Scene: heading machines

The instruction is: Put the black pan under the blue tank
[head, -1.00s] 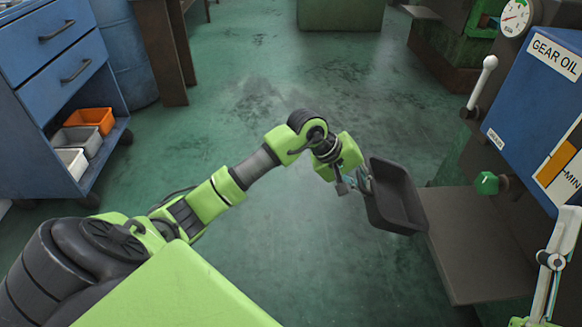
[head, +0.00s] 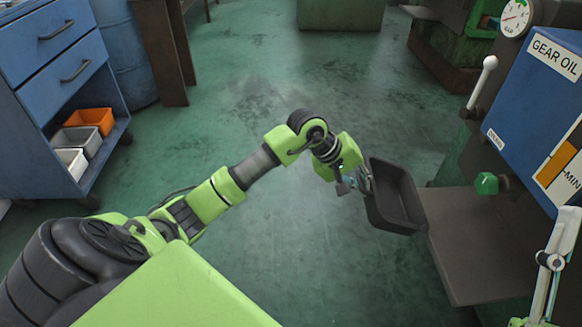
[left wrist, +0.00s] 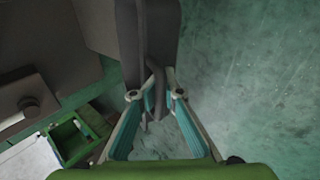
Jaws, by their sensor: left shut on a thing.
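The black pan (head: 398,197) is a dark rectangular tray with raised walls, held tilted in the air at the right of the head view. My left gripper (head: 362,183) is shut on the pan's near left side. In the left wrist view the dark pan (left wrist: 147,40) and its handle (left wrist: 156,78) lie between the fingers of my left gripper (left wrist: 155,98). The blue tank (head: 535,110), labelled GEAR OIL, stands at the right, with a green knob (head: 487,183) at its lower left. The pan is left of and lower in the picture than the tank. My right gripper (head: 540,322) is only partly in view at the lower right edge.
A flat brown-grey plate (head: 470,250) lies below the tank, close to the pan's right side. A lever with a white knob (head: 490,63) stands left of the tank. A blue drawer cabinet (head: 60,70) is at the left. The green floor (head: 270,100) between is clear.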

